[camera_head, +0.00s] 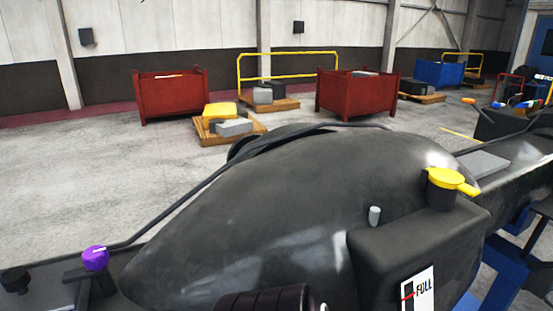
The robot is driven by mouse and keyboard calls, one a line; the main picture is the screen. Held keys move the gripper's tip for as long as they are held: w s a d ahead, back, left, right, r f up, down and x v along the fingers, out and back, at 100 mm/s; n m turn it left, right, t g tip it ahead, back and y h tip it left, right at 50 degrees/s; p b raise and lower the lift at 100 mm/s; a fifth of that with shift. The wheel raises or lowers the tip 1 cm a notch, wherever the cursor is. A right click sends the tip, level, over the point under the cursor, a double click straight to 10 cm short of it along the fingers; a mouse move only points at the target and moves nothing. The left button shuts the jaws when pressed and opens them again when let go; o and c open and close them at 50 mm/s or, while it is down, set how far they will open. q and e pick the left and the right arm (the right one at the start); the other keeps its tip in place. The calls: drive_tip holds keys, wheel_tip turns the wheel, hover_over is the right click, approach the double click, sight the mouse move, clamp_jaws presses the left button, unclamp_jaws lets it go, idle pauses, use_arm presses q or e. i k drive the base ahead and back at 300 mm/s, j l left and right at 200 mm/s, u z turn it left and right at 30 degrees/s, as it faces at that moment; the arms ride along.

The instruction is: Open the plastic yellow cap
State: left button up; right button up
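The yellow plastic cap (447,179) sits on a short dark neck at the right of the view. It has a flat tab pointing right, and it looks seated on the neck. The neck rises from a black tank (385,262) whose white gauge label (418,292) reads "FULL".
A large dark rounded casing (270,225) fills the middle foreground, with a black cable over it. A purple knob (96,258) stands at lower left, and a small grey peg (375,215) left of the cap. Red bins (170,97) and loaded pallets stand behind on open floor.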

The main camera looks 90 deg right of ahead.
sight(444, 177)
drive_tip(key=z, duration=0.4)
drive_tip(key=j+z, duration=0.15)
drive_tip(key=z, duration=0.3)
drive_tip(key=k+z, duration=0.1)
drive_tip(key=z, duration=0.75)
drive_tip(key=k+z, duration=0.1)
drive_tip(key=z, duration=0.3)
drive_tip(key=j+z, duration=0.1)
drive_tip(key=z, duration=0.35)
drive_tip(key=i+j+z, duration=0.1)
drive_tip(key=z, duration=0.35)
drive_tip(key=j+z, duration=0.15)
drive_tip(key=z, duration=0.3)
drive_tip(key=j+z, duration=0.15)
drive_tip(key=z, duration=0.3)
drive_tip(key=l+u, duration=0.1)
drive_tip(key=l, duration=0.25)
